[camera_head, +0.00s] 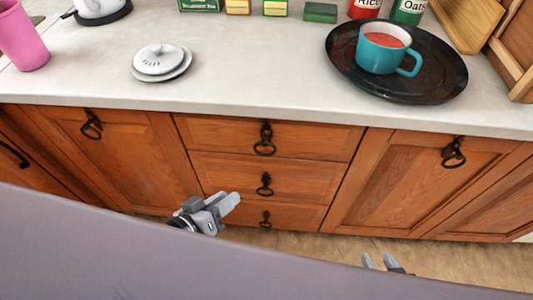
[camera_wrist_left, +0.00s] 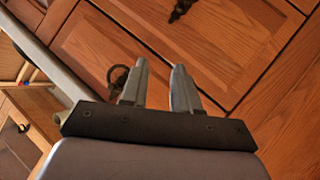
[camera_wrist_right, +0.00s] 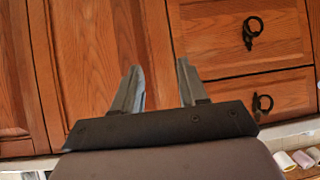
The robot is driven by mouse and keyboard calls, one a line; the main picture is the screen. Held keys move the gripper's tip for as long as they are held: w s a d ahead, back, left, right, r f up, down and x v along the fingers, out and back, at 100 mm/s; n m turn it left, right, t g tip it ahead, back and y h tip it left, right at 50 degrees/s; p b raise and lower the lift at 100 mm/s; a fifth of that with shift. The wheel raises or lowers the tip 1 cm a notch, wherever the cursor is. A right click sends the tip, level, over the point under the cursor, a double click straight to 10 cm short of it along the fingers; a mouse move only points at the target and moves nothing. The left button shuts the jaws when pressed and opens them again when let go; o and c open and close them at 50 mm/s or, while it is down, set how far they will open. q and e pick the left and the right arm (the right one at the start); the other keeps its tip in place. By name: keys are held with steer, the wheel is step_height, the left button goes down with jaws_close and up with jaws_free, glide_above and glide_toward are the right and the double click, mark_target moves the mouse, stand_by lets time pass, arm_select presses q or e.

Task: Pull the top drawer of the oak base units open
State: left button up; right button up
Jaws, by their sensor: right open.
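The oak base units have a stack of three drawers in the middle. The top drawer (camera_head: 225,134) is shut under the worktop, with a dark ring handle (camera_head: 265,141) at its centre. In the right wrist view, which looks turned over, a ring handle (camera_wrist_right: 262,104) shows near the worktop edge. My left gripper (camera_head: 220,203) is open and empty, below and left of that handle in the head view. My right gripper (camera_head: 387,263) is open and empty, lower right, mostly hidden by a grey surface. Neither gripper touches a handle.
Two lower drawers sit below, with cupboard doors (camera_head: 130,150) (camera_head: 420,180) on both sides. A grey surface fills the lower front.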

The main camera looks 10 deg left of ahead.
mark_target(267, 154)
arm_select(q)
steer(key=w+d+r+n+h+b, duration=0.1)
steer(key=w+d+n, duration=0.1)
steer(key=w+n, duration=0.1)
steer(key=w+d+r+n+h+b, duration=0.1)
steer(key=w+d+n+h+b, duration=0.1)
steer(key=w, duration=0.3)
steer(key=w+d+r+n+h+b, duration=0.1)
steer(key=w+d+n+h+b, duration=0.1)
steer(key=w+d+n, duration=0.1)
steer(key=shift+w+d+n+t, duration=0.2)
steer(key=shift+w+n+t, duration=0.2)
steer(key=shift+w+n, duration=0.55)
steer(key=shift+s, duration=0.1)
jaws_close()
